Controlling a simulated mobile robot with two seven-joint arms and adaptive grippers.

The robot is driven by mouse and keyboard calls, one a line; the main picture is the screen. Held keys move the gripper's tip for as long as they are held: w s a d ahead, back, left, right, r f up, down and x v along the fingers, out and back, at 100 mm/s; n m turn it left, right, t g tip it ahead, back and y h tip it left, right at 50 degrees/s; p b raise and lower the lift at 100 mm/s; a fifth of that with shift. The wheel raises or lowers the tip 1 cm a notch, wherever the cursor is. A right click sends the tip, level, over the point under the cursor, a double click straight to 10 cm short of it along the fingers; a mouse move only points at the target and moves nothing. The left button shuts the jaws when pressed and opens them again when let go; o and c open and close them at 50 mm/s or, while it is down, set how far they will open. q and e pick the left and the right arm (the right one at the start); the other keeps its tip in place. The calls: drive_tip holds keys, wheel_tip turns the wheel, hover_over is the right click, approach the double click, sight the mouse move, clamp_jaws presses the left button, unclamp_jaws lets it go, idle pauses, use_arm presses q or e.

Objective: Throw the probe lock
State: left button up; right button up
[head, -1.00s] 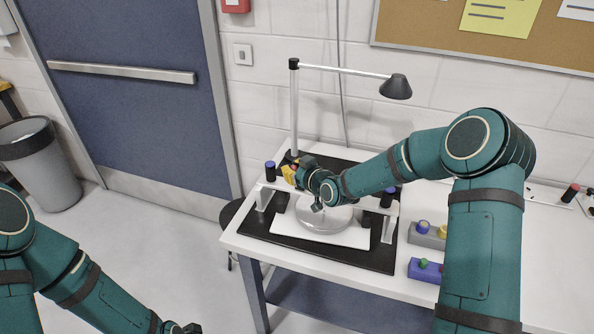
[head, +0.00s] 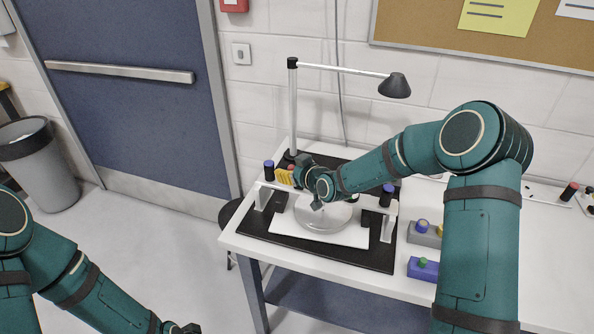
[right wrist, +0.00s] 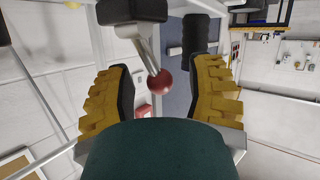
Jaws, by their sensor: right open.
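The mirror fixture stands on a black base plate (head: 262,226) on the white table, with a round glossy disc (head: 322,214) under a pale raised rail. A lever with a red ball knob (right wrist: 159,82) shows in the right wrist view; I take it to be the probe lock. My right gripper (right wrist: 161,72) is open, one yellow finger on each side of the knob, with gaps visible on both sides. In the head view the right gripper (head: 285,176) is at the rail's left end, and the wrist hides part of the fixture. My left gripper (head: 182,328) barely shows at the bottom edge; its jaws are unclear.
Blue-capped black posts (head: 269,170) rise at both ends of the rail. A desk lamp (head: 395,86) stands behind the fixture. A grey block (head: 425,235) and a blue block (head: 422,269) with knobs sit to the right, near my right arm.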

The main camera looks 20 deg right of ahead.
drive_tip(key=v, duration=1.2)
